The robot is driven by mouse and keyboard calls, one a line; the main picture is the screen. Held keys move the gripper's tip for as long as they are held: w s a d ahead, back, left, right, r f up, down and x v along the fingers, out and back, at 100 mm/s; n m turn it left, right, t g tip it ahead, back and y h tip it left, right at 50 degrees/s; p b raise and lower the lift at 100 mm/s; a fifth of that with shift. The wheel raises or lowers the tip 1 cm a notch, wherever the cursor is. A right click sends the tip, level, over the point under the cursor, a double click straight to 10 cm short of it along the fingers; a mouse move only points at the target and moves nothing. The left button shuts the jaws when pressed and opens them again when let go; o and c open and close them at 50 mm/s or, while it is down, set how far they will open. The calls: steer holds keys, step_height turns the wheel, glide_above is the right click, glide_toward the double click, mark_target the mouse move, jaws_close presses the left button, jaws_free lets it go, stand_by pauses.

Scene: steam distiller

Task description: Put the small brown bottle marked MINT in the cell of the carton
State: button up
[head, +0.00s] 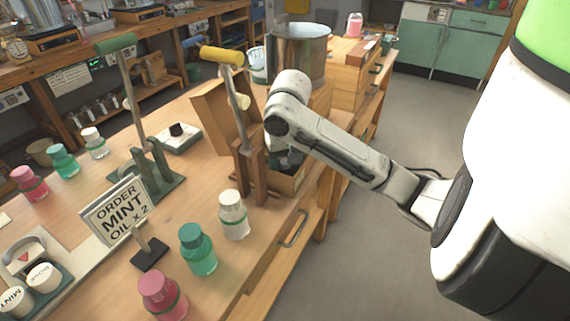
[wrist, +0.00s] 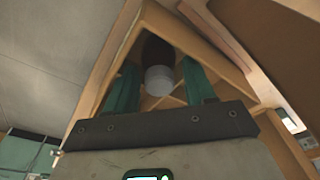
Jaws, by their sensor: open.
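In the wrist view a dark brown bottle (wrist: 156,48) with a pale grey cap (wrist: 158,80) is between the two green fingers of my gripper (wrist: 160,84). The fingers are open, with a gap on each side of the cap. No MINT marking can be read on it. The bottle is inside the wooden walls of a box with crossing dividers, which seems to be the carton (wrist: 112,70). I cannot tell whether it rests on the cell's floor. In the head view a wooden box (head: 290,183) shows below my arm; the bottle is hidden there.
A lever press with a yellow handle (head: 221,55) stands close left of my arm. A white-capped bottle (head: 234,215), a green bottle (head: 198,250) and a pink bottle (head: 162,295) stand nearer on the bench. An order sign (head: 118,210) reads MINT OIL x 2. A metal pot (head: 299,45) is behind.

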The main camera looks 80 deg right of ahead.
mark_target(287, 173)
step_height(287, 173, up, 12)
steer(key=s+a+p, duration=0.1)
steer(key=p, duration=0.3)
steer(key=shift+a+r, duration=0.2)
steer(key=shift+a, duration=0.05)
